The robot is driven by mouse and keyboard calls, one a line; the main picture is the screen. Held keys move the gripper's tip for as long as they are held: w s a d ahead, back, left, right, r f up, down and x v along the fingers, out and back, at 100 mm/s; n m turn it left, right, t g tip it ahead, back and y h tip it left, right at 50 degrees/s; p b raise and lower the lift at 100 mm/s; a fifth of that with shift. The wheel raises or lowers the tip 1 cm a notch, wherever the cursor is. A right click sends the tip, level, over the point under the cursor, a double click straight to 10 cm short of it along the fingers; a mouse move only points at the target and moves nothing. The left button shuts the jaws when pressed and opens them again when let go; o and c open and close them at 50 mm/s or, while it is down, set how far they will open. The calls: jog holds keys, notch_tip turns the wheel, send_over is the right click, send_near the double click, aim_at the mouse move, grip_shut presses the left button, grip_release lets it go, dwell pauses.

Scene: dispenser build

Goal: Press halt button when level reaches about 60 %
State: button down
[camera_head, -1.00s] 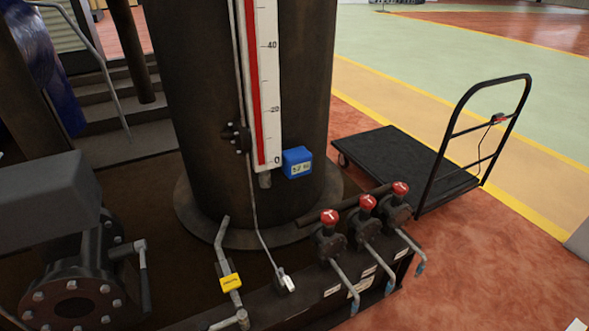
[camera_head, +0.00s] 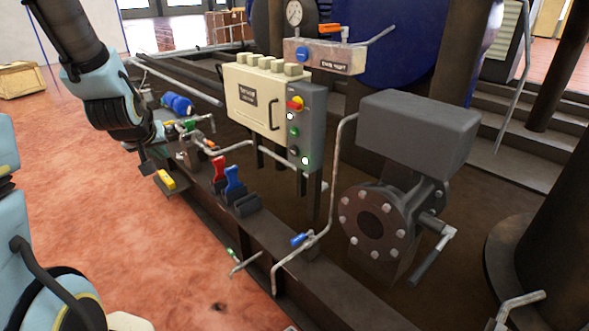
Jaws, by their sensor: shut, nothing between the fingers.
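A grey control panel (camera_head: 305,130) on the side of a cream box stands in the middle. It carries a red button on a yellow base (camera_head: 295,104), a green button (camera_head: 293,131), a dark button (camera_head: 294,149) and a lit whitish-green one (camera_head: 305,160). I cannot read which is the halt button. My gripper (camera_head: 147,165) points down at the left, shut and empty, well left of the panel and near the pipe fittings. The level gauge is out of view now.
Red and blue levers (camera_head: 226,178) stand on the skid edge between my gripper and the panel. A grey-topped flanged valve (camera_head: 418,130) stands right of the panel. The red floor at left is open.

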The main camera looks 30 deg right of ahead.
aim_at(294, 151)
jog(key=w+d+f+t+h+b, duration=0.25)
jog(key=d+f+b, duration=0.2)
jog(key=d, duration=0.25)
jog(key=w+d+f+t+h+b, duration=0.25)
jog(key=d+f+b, duration=0.2)
jog(key=d, duration=0.35)
jog(key=s+d+f+t+h+b, duration=0.1)
jog(key=d+f+h+b, duration=0.1)
jog(key=d+b, duration=0.3)
jog(key=s+d+f+m+t+h+b, duration=0.1)
jog(key=s+d+f+h+b, duration=0.1)
jog(key=d+f+h+b, duration=0.1)
jog(key=d+h+b, duration=0.1)
jog(key=d+b, duration=0.1)
jog(key=d, duration=0.1)
jog(key=shift+s+d+h, duration=0.15)
jog(key=shift+s+h, duration=0.15)
jog(key=w+d, duration=0.1)
jog(key=d, duration=0.7)
jog(key=shift+w+d, duration=0.3)
jog(key=shift+w, duration=0.1)
jog(key=shift+d, duration=0.15)
